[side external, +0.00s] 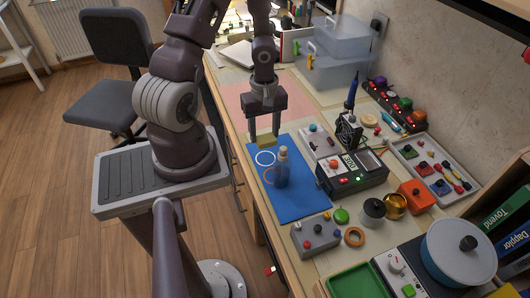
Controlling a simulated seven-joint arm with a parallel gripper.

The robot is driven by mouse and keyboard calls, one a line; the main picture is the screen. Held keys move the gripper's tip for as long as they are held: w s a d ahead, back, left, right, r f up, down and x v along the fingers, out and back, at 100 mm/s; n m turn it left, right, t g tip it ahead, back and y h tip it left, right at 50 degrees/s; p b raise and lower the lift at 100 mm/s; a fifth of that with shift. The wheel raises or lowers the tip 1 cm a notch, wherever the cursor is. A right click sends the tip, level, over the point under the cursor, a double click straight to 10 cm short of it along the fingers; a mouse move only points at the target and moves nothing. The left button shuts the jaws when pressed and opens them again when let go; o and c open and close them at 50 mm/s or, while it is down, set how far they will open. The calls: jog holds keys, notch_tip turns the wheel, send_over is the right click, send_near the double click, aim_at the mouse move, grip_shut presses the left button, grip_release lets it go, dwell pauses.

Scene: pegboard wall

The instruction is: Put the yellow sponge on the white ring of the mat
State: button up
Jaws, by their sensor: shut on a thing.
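My gripper (264,118) points down and is shut on the yellow sponge (264,139), at the far end of the blue mat (304,207). I cannot tell whether the sponge touches the mat or hangs just above it. The white ring (265,158) shows on the mat, just nearer the camera than the sponge, and looks empty.
Right of the mat stand a dark device with a display (352,172) and a grey box with knobs (320,141). A grey button box (316,235) sits at the mat's near end. A pink mat (240,103) lies behind.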

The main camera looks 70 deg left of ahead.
aim_at(264, 156)
notch_tip(264, 156, down, 6)
jog(key=shift+f, duration=0.25)
jog(key=o, duration=1.3)
notch_tip(264, 156, up, 12)
jog(key=shift+a+r, duration=0.1)
jog(key=shift+r, duration=0.05)
jog(key=w+d+r+m+t+y, duration=0.1)
jog(key=d+r+m+y, duration=0.2)
jog(key=r+m, duration=0.55)
jog(key=s+d+r+m+t+h, duration=0.1)
jog(key=s+d+r+m+t, duration=0.1)
jog(key=s+d+r+m, duration=0.2)
jog(key=s+d+r+m+t+h, duration=0.2)
jog(key=s+d+r+m, duration=0.2)
jog(key=d+r, duration=0.7)
jog(key=shift+m+t, duration=0.3)
jog(key=shift+m, duration=0.45)
